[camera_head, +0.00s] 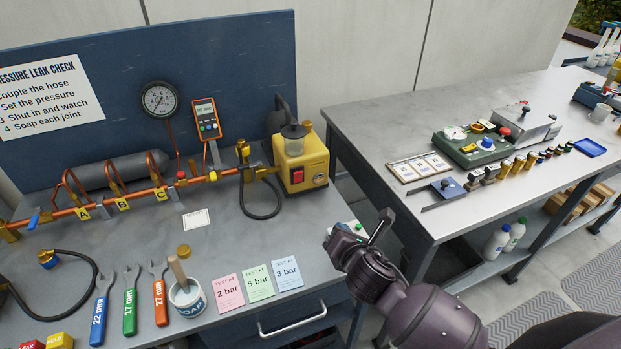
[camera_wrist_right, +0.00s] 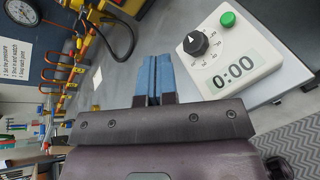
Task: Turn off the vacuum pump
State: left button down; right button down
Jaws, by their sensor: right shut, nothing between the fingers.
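The vacuum pump is a yellow box (camera_head: 313,165) with a dark handle and a glass jar on top, at the right end of the copper pipe on the left bench. A red switch (camera_head: 297,176) sits on its front; its on or off position is too small to tell. Part of the yellow pump shows at the top of the right wrist view (camera_wrist_right: 127,6). My right gripper (camera_wrist_right: 152,78) is shut and empty, its blue fingertips together. In the head view it is at the left bench's right edge, below and right of the pump, apart from it. My left gripper is out of view.
A white timer (camera_wrist_right: 225,50) reading 0:00, with a black dial and green button, lies just right of my fingertips. A black hose (camera_head: 262,216) loops beside the pump. Test cards (camera_head: 258,282) lie near the front. A second bench (camera_head: 385,128) stands right.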

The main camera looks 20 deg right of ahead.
aim_at(300, 176)
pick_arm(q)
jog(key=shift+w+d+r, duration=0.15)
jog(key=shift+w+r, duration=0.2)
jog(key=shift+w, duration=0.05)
pick_arm(e)
jog(key=w+n, duration=0.1)
jog(key=n, duration=0.2)
jog(key=w+a+r+n+t+y, duration=0.1)
jog(key=w+n, duration=0.1)
jog(key=w+a+r+n+t+y, duration=0.1)
jog(key=w+n, duration=0.1)
jog(key=n, duration=0.1)
jog(key=shift+n, duration=0.3)
jog(key=shift+w, duration=0.1)
